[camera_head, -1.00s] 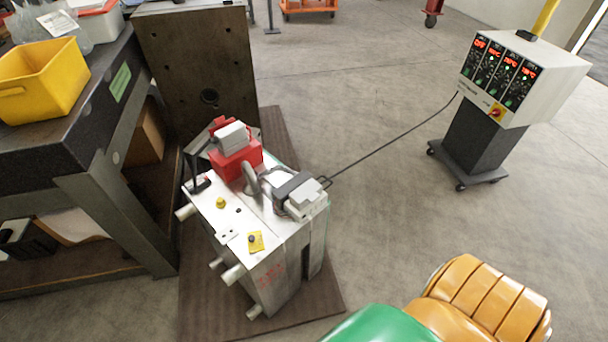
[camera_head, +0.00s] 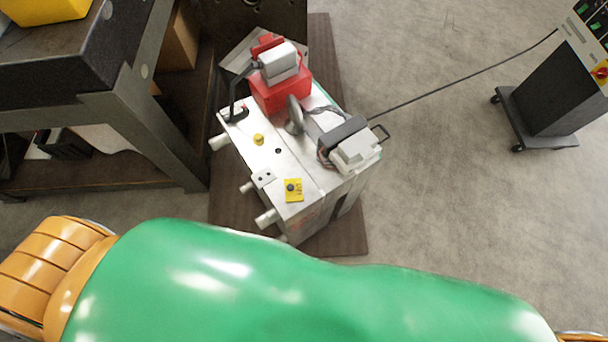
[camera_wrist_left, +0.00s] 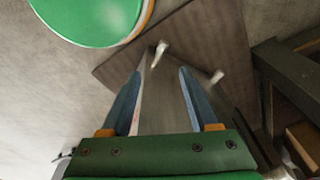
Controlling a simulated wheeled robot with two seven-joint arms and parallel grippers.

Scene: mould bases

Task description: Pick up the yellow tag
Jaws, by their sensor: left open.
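The yellow tag (camera_head: 293,190) lies flat near the front edge of the top face of the metal mould base (camera_head: 265,163), with a dark round spot on it. In the left wrist view my left gripper (camera_wrist_left: 160,73) is open, with two blue-grey fingers apart. The grey side of the mould base (camera_wrist_left: 163,110) shows between and beyond the fingers, blurred. I cannot see the tag in that view. In the head view neither gripper shows; my green and orange arm links fill the lower part of the picture. My right gripper is not in view.
On the mould base are a red box (camera_head: 281,92), a grey connector block (camera_head: 350,145), a yellow knob (camera_head: 258,139) and a metal ring (camera_head: 294,115). A cable runs to a controller cart (camera_head: 550,100). A workbench (camera_head: 125,100) with a yellow bin (camera_head: 45,8) stands left.

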